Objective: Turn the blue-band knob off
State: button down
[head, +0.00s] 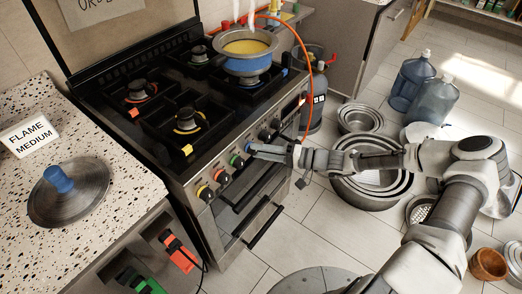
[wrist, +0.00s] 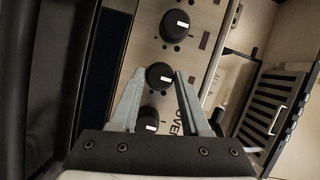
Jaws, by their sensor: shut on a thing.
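The stove's front panel carries a row of knobs, with yellow (head: 203,191), red (head: 221,177) and green (head: 237,161) bands. The blue-band knob (head: 248,147) is mostly hidden by my gripper in the head view; a bit of blue shows at the fingertips. In the wrist view my gripper (wrist: 160,73) has a finger on each side of a black knob (wrist: 160,76) with a white mark. My gripper is shut on this knob.
More black knobs (wrist: 175,22) sit in line, close to the fingers. The oven door handle (head: 264,226) is below the panel. An orange hose (head: 305,55) runs to a gas cylinder (head: 314,110). Stacked pans (head: 374,200) lie on the floor beneath my arm.

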dwell(0.4)
jog(key=shift+c, duration=1.9)
grip_release()
jog(key=v, duration=1.7)
jog(key=shift+d+r, duration=0.2)
jog(key=shift+d, duration=0.05)
